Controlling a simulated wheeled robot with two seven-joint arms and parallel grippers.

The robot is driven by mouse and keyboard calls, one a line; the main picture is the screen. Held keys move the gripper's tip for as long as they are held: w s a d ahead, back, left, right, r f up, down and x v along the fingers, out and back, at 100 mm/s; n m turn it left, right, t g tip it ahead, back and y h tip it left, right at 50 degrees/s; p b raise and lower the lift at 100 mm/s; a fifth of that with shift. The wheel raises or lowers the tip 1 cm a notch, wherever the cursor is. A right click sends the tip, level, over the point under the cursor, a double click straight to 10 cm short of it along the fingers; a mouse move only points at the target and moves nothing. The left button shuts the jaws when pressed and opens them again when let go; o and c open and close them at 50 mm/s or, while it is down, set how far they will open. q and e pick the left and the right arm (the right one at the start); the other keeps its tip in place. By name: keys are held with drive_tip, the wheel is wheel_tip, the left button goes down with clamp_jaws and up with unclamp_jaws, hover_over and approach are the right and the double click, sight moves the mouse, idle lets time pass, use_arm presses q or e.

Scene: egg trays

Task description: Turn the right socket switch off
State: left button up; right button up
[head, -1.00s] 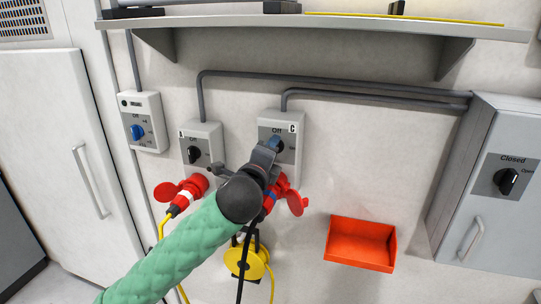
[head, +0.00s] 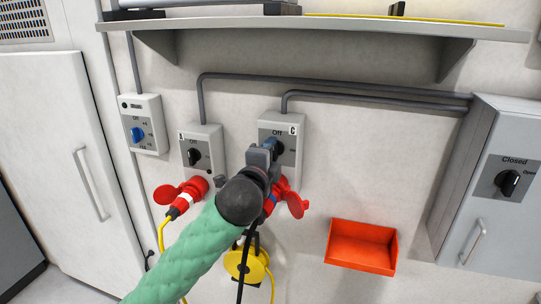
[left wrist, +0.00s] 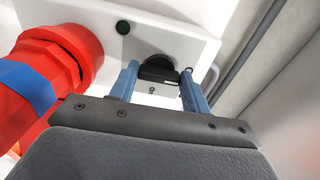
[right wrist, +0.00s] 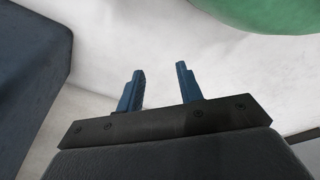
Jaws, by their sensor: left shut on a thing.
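The right socket box (head: 297,135), light grey and marked C, hangs on the wall with "Off" printed above its switch. Its black rotary knob is hidden behind my left gripper in the head view; the left wrist view shows the knob (left wrist: 157,71) between the blue fingers. My left gripper (head: 269,148) is shut on this knob; its fingers also show in the left wrist view (left wrist: 160,82). A red plug and socket (head: 284,195) sit below the box. My right gripper (right wrist: 160,85) is open and empty in the right wrist view, with pale wall behind it.
The left socket box (head: 203,137) has a black knob and a plugged red connector (head: 184,202). A blue-knobbed box (head: 143,125) is farther left. An orange bin (head: 361,246) and a grey cabinet (head: 500,240) are at right. A shelf (head: 330,27) overhangs the boxes.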

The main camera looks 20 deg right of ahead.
use_arm(q)
drive_tip(key=o, duration=1)
use_arm(e)
drive_tip(key=shift+d, duration=0.15)
use_arm(q)
drive_tip(key=shift+s, duration=0.1)
use_arm(e)
drive_tip(key=shift+s+f, duration=0.1)
drive_tip(key=shift+f, duration=0.05)
use_arm(q)
drive_tip(key=shift+s+a+f, duration=0.1)
drive_tip(key=shift+s+a, duration=0.15)
drive_tip(key=b+v, duration=0.2)
drive_tip(key=v, duration=0.3)
drive_tip(key=shift+s+a+b, duration=0.1)
drive_tip(key=shift+b, duration=0.25)
drive_tip(key=shift+v, duration=0.85)
use_arm(e)
wheel_tip(320, 180, up, 6)
drive_tip(key=w+a, duration=0.2)
drive_tip(key=shift+w+a, duration=0.35)
drive_tip(key=shift+w, duration=0.05)
